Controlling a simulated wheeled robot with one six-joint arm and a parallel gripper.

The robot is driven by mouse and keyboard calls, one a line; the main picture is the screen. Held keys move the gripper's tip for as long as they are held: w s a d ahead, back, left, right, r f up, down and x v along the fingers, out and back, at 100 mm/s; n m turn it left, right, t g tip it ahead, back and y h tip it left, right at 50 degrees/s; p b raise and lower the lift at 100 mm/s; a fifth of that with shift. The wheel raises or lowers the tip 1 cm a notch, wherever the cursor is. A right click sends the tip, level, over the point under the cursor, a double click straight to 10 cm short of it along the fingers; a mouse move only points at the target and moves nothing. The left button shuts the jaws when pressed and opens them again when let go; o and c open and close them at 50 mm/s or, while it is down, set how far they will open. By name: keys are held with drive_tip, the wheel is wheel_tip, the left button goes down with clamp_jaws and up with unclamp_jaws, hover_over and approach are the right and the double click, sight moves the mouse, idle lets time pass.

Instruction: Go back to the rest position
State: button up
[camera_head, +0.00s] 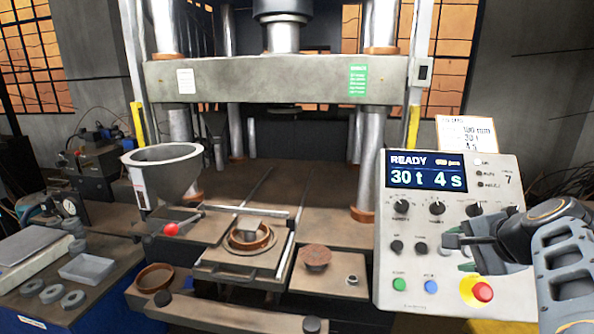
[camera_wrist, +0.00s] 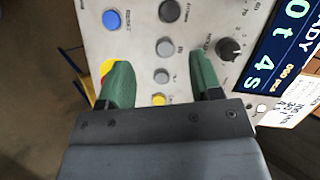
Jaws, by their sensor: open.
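My gripper (camera_head: 460,254) is in front of the control panel (camera_head: 390,290) at the right. In the wrist view my gripper (camera_wrist: 161,78) has its two green fingers apart with nothing held between them, facing the panel's knobs and buttons. The panel's display (camera_head: 428,171) reads READY, 30 t and 4 s. A red emergency button (camera_head: 483,292) sits low on the panel, below my gripper. Part of the panel is hidden behind my arm.
The press (camera_head: 275,78) stands at the back centre. A ring mould (camera_head: 250,240) sits on a plate at its front, with a brown disc (camera_head: 316,255) to its right. A grey hopper (camera_head: 162,158) and a blue bench with small parts are at the left.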

drive_tip(key=s+a+f+n+g+h, duration=0.1)
drive_tip(key=s+a+f+n+g, duration=0.1)
drive_tip(key=s+a+f+n, duration=0.2)
drive_tip(key=s+a+f+n+g, duration=0.2)
drive_tip(key=s+a+f+n, duration=0.2)
drive_tip(key=a+f+n, duration=0.7)
drive_tip(key=shift+s+a+f+n+g+h, duration=0.35)
drive_tip(key=shift+a+f+g+h, duration=0.1)
drive_tip(key=shift+a, duration=0.5)
